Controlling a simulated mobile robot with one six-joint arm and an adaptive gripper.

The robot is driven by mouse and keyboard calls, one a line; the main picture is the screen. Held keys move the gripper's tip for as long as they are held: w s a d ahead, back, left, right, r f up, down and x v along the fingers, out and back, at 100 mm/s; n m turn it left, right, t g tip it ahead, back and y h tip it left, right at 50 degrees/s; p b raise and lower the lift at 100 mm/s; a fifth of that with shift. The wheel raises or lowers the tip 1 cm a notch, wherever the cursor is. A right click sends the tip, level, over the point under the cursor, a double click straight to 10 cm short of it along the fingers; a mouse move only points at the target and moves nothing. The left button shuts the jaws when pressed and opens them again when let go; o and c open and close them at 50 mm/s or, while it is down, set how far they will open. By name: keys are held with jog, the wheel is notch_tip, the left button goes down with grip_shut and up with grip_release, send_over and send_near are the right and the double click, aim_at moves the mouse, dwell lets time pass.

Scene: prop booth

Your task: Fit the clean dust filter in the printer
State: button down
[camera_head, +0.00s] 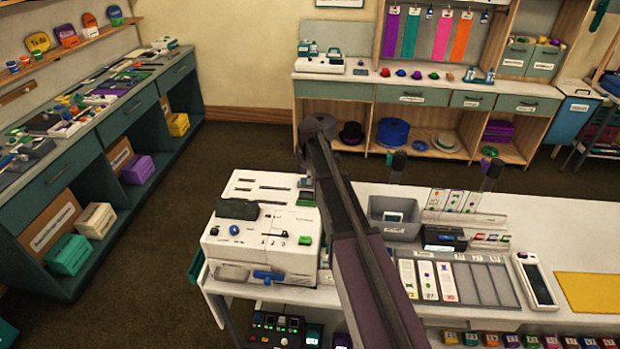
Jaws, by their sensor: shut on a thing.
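The white machine on the left end of the counter, which looks like the printer (262,246), has slots in its top and a dark grey block (237,210) at its upper left. A green knob (305,240) and a small blue knob (234,230) show on it. A blue handle-like part (268,275) sits low at its front. My arm rises from the bottom middle, past the machine's right side, and covers part of that edge. I cannot see my gripper or what it holds. I cannot make out a dust filter anywhere.
Right of my arm, the white counter (560,232) holds a grey bin (393,231), a compartment tray with cards (489,287), a phone-like device (539,281) and a yellow mat (590,292). Dark-topped posts (398,162) stand at its back edge. Carpeted floor (180,225) is free on the left.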

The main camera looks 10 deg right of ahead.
jog(key=c, duration=0.6)
grip_release()
jog(key=shift+r, duration=0.1)
